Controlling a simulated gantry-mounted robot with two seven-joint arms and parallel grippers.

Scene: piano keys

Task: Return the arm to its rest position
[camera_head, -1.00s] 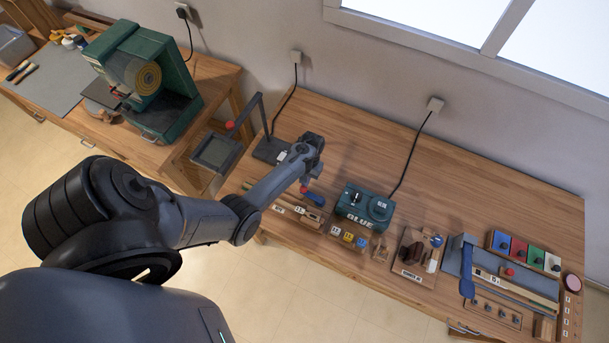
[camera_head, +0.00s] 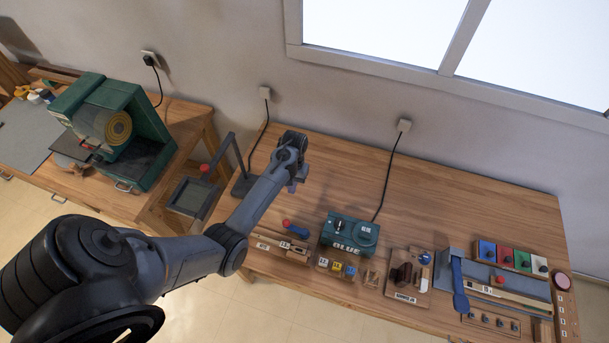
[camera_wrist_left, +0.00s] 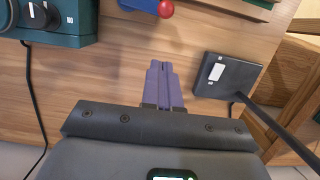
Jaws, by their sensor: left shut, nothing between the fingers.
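My left arm reaches in from the lower left of the head view, and its gripper (camera_head: 293,188) is over the left part of the wooden workbench (camera_head: 330,180). In the left wrist view the two purple fingers (camera_wrist_left: 164,84) lie together, shut with nothing between them. The bare bench top shows around the fingertips. My right arm and gripper are not in view.
A teal box marked BLUE (camera_head: 348,236) sits right of my gripper. A lamp-like stand with a black base (camera_wrist_left: 227,76) is close beside the fingers. A red ball on a blue handle (camera_wrist_left: 165,9) lies nearby. A green machine (camera_head: 112,130) stands on the left bench.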

